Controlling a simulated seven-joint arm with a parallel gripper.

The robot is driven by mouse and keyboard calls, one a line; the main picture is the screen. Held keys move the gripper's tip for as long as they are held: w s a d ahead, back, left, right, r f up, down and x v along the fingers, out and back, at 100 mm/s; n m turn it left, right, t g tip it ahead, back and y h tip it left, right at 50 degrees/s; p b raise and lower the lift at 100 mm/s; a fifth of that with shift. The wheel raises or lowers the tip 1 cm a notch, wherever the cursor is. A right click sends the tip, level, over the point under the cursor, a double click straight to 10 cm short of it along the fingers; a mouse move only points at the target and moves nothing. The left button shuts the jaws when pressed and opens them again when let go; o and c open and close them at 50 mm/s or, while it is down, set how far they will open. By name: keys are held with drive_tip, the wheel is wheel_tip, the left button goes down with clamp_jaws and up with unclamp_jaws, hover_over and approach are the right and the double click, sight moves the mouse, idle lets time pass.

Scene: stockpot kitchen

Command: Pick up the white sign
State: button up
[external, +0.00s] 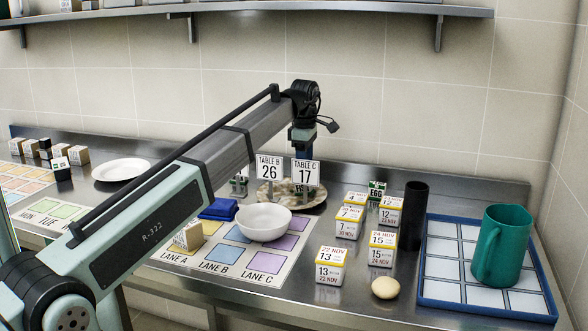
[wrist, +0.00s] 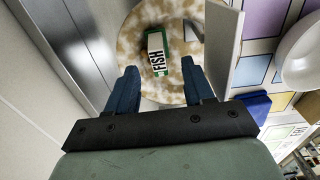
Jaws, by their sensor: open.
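Two upright white signs stand near the back of the counter: "TABLE B 26" (external: 269,167) and, to its right, "TABLE C 17" (external: 305,173). My gripper (external: 303,147) is behind and above the "TABLE C 17" sign, which hides its tips. In the wrist view my gripper (wrist: 161,88) is open, its two blue fingers apart with nothing held. A pale upright panel (wrist: 224,48), seen nearly edge-on, stands just right of the right finger; I cannot tell which sign it is. A green-and-white "FISH" block (wrist: 157,52) lies ahead between the fingers.
The FISH block rests on a round mottled board (wrist: 128,45). Several date blocks (external: 331,266), a black cylinder (external: 413,215) and a teal jug (external: 500,246) on a blue-edged tray (external: 430,300) stand right.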

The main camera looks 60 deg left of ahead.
hover_over(292, 195)
drive_tip(key=w+d, duration=0.2)
drive_tip(key=w, duration=0.2)
drive_tip(key=shift+s+a+f, duration=0.15)
drive_tip(key=shift+f, duration=1.4)
drive_tip(key=shift+s+a+f, duration=0.1)
drive_tip(key=shift+f, duration=1.45)
drive_tip(key=shift+c, duration=0.4)
clamp_jaws()
